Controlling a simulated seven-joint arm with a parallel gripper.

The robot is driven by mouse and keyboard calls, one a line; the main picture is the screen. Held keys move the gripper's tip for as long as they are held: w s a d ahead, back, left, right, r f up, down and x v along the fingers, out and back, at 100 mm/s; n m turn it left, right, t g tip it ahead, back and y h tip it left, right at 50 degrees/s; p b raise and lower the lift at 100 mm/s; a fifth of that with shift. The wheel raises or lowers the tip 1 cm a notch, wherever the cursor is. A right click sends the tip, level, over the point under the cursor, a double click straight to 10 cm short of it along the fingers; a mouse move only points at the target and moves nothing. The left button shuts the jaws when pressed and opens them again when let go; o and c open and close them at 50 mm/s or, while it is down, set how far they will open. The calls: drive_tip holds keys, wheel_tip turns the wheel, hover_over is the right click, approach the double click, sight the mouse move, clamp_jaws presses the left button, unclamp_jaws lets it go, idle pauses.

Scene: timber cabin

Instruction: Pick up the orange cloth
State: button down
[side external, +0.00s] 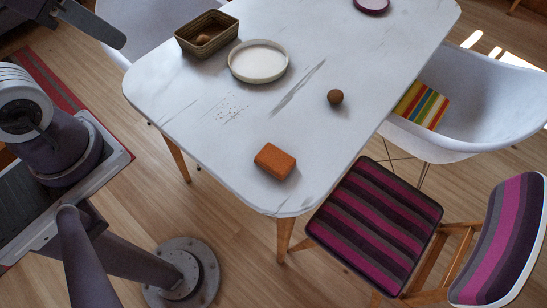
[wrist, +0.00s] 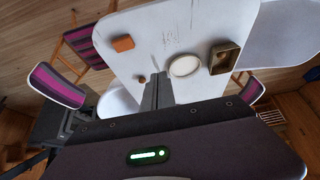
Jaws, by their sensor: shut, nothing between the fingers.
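The orange cloth (side external: 275,161) looks like a small folded block. It lies flat near the front corner of the white table, and it also shows in the wrist view (wrist: 123,43) at upper left. My gripper (wrist: 157,78) shows in the wrist view with its two dark fingers together and nothing between them. It is apart from the cloth, which lies beyond and to the left of the fingertips in that view. Part of the arm's dark end shows at the top left of the side view.
The white table (side external: 190,130) carries a white plate (side external: 258,62), a basket (side external: 207,34) holding a brown item, a brown ball (side external: 335,97) and a purple dish (side external: 371,5). A striped chair (side external: 380,220) and a white chair (side external: 480,95) stand alongside. The tabletop around the cloth is clear.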

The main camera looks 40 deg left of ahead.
drive_tip(key=c, duration=2.2)
unclamp_jaws()
drive_tip(key=shift+c, duration=2)
unclamp_jaws()
drive_tip(key=m+g, duration=0.6)
drive_tip(key=m, duration=1.1)
hover_over(275, 158)
drive_tip(key=f, duration=2.8)
drive_tip(key=shift+w+a+f, duration=0.1)
drive_tip(key=shift+a+f, duration=0.2)
drive_tip(key=shift+a, duration=0.05)
drive_tip(key=f, duration=0.7)
drive_tip(key=shift+d+f, duration=0.2)
drive_tip(key=shift+d, duration=0.15)
